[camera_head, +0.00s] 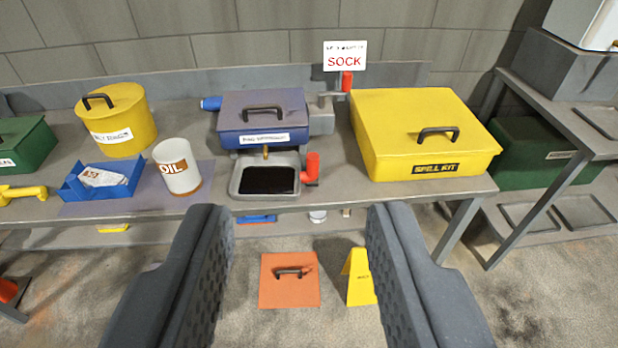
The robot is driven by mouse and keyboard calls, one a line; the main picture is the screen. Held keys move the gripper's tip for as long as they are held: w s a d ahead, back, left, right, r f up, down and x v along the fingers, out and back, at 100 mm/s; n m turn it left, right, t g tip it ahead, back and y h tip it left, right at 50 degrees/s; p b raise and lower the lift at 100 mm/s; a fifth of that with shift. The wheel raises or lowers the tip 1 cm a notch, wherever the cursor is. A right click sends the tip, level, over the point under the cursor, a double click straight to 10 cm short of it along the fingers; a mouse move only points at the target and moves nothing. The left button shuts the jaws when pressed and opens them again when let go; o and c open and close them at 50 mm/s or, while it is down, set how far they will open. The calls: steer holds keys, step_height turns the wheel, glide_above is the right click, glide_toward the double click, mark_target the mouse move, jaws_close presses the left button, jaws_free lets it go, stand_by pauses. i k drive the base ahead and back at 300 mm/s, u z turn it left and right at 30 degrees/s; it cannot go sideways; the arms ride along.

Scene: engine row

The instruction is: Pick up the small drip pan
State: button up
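The small drip pan (235,187) is a grey, shallow square pan with dark black contents. It sits at the front of the grey bench, below a brass spout (265,152) on the front of a blue lidded box (262,118). An upright red piece (311,166) stands at the pan's right edge; I cannot tell whether it is part of the pan. My gripper (300,212) is open and empty, its two dark fingers wide apart in the foreground. The pan shows beyond them, between the fingers and a little left of centre.
A white OIL can (177,167) stands close left of the pan, with a blue tray (101,181) beyond it. A yellow spill kit box (424,135) fills the bench's right. An orange lidded thing (289,292) and a yellow sign (358,278) are on the floor below.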

mark_target(254, 179)
steer(key=z, duration=3.45)
steer(key=k, duration=1.25)
steer(key=u, duration=1.9)
steer(key=i, duration=1)
steer(key=u, duration=0.05)
